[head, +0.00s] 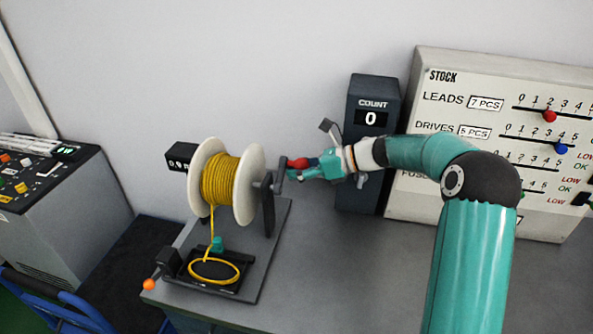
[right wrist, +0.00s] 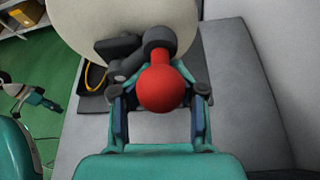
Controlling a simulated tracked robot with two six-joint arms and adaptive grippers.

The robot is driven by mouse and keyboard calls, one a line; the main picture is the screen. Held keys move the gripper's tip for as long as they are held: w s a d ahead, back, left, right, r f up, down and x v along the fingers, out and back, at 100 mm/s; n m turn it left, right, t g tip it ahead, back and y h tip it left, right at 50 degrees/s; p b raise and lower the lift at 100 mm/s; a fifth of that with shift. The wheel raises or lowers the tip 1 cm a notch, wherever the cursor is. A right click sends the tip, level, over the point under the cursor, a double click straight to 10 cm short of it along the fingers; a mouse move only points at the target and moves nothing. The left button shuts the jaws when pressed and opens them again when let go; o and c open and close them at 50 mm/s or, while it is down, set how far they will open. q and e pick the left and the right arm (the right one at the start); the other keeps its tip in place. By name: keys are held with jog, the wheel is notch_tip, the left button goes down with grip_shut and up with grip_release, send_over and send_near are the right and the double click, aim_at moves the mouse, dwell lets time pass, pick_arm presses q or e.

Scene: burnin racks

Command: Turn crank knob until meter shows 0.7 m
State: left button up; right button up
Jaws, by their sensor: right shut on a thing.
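The crank knob (right wrist: 165,88) is a red ball on a dark crank arm (right wrist: 130,65) at the right side of the spool (head: 247,184). The spool has pale flanges and is wound with yellow cord (head: 220,180). My right gripper (head: 308,165) is at the crank, shut on the red knob, with a finger on each side of it in the right wrist view. The meter (head: 180,157) is a small black box behind the spool's left flange. It seems to read 0.0 m, partly hidden by the flange.
The spool stand's grey base (head: 195,235) sits on the grey bench (head: 330,260), with a coil of yellow cord in a black tray (head: 240,283). An orange-tipped lever (head: 149,284) is at its front left. A COUNT box (head: 371,100) and STOCK board (head: 440,85) stand behind.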

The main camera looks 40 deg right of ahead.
aim_at(283, 171)
jog(key=shift+r, duration=0.3)
jog(key=shift+s+a+r, duration=0.25)
jog(key=shift+r, duration=0.1)
jog(key=shift+s+a+r+p, duration=0.3)
jog(key=shift+s+a+r, duration=0.05)
jog(key=shift+s+r, duration=0.15)
jog(key=shift+w, duration=0.1)
jog(key=shift+s+a+r, duration=0.2)
jog(key=shift+s+a, duration=0.25)
jog(key=shift+a, duration=0.05)
jog(key=shift+s+a+r, duration=0.2)
jog(key=shift+s+a, duration=0.2)
jog(key=shift+a, duration=0.05)
jog(key=shift+a+f+b, duration=0.1)
jog(key=shift+b, duration=0.2)
